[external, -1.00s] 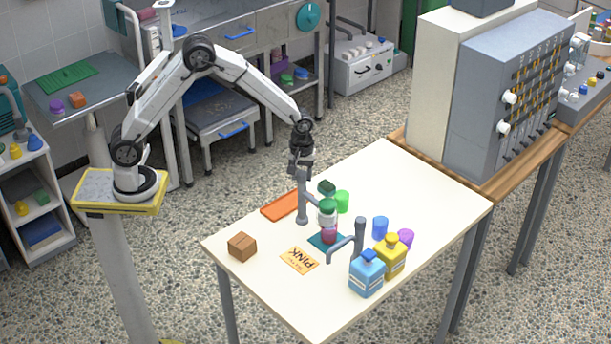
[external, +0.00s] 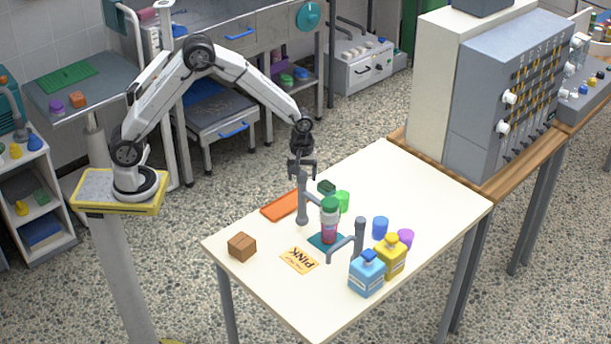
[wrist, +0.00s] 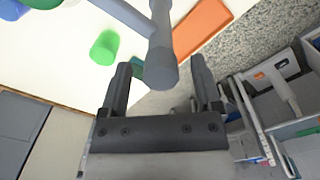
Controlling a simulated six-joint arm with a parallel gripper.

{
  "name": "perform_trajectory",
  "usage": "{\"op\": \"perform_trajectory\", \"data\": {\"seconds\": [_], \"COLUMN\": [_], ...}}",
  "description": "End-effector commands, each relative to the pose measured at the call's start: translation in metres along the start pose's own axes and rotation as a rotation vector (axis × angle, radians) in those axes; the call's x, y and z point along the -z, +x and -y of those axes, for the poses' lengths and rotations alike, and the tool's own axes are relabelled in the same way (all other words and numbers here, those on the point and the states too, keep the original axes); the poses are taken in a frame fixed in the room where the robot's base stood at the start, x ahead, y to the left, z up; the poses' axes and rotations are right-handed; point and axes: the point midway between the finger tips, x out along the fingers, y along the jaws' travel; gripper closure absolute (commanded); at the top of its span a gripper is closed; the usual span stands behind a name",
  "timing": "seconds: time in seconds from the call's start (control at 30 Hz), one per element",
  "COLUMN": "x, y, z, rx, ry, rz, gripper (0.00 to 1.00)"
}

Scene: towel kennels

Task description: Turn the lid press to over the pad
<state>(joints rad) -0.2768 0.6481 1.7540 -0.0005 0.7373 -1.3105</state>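The lid press is a grey post (external: 302,207) with a side arm at its top. In the wrist view the post (wrist: 162,62) shows between my fingertips, and its arm runs up and left toward a green round part (wrist: 40,3). Whether the press touches the jar is hard to tell. My gripper (external: 301,175) is open and empty, pointing down just above the post, fingers spread to either side.
A second grey post (external: 359,238) with a side arm stands nearer. Blue (external: 367,275) and yellow (external: 390,258) bottles stand by it, with blue and purple cups behind.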

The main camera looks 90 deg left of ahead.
Motion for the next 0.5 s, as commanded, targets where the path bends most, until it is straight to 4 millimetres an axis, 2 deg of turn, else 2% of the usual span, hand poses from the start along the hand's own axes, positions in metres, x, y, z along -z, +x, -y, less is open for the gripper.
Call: {"op": "perform_trajectory", "data": {"seconds": [0.27,0.5], "x": [0.0,0.0], "y": [-0.004,-0.027], "z": [0.0,0.0], "rx": [0.0,-0.002], "ry": [0.001,0.001], "rz": [0.0,-0.001], "gripper": [0.18,0.18]}}
